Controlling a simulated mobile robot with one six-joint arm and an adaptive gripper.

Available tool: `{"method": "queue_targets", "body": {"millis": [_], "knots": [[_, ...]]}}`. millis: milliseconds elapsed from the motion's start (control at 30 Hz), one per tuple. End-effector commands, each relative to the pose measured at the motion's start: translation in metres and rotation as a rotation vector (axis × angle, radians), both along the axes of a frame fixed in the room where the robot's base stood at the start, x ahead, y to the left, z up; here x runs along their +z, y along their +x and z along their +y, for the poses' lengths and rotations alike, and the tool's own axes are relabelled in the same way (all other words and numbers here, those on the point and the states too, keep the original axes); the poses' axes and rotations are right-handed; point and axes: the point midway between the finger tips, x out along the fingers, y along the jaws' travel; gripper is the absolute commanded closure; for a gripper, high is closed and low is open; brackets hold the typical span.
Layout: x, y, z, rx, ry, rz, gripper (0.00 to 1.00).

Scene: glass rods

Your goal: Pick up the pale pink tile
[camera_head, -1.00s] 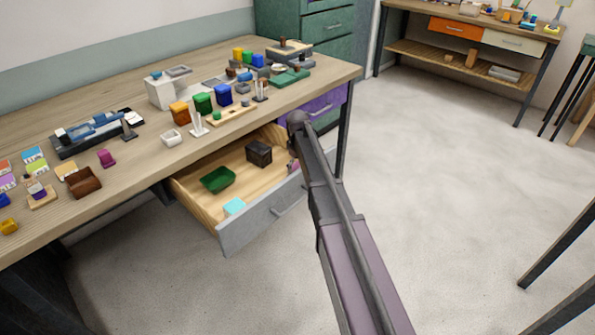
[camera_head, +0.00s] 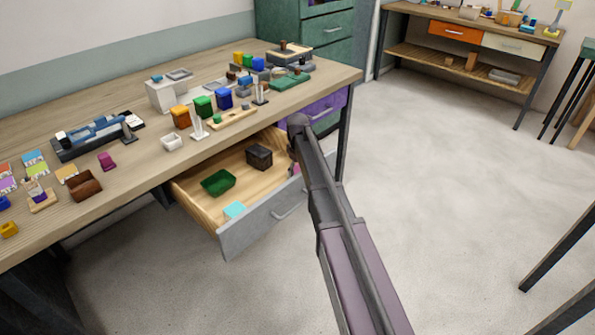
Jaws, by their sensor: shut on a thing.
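My arm reaches over the open drawer at the desk's right end, and its wrist joint is above the drawer's right end. My gripper (camera_head: 294,152) shows only as a dark sliver beside the arm; its fingertips are hidden behind the arm link. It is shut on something. A small pinkish sliver (camera_head: 296,168) shows just below it at the drawer's right end, and it fits the pale pink tile. Most of it is covered, so its shape and the contact with the fingers cannot be seen.
The open drawer (camera_head: 248,238) holds a green tray (camera_head: 218,182), a cyan block (camera_head: 234,210) and a dark brown box (camera_head: 259,157). Its walls stand close around my gripper. The desk top (camera_head: 110,73) above is crowded with small items.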

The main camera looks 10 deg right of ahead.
Motion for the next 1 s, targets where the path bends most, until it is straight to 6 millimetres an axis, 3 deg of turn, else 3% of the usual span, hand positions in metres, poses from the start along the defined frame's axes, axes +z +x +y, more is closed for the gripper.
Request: {"method": "queue_targets", "body": {"millis": [367,1000], "knots": [[0.023,0.0,0.0,0.0,0.0,0.0,0.74],[0.086,0.0,0.0,0.0,0.0,0.0,0.74]]}}
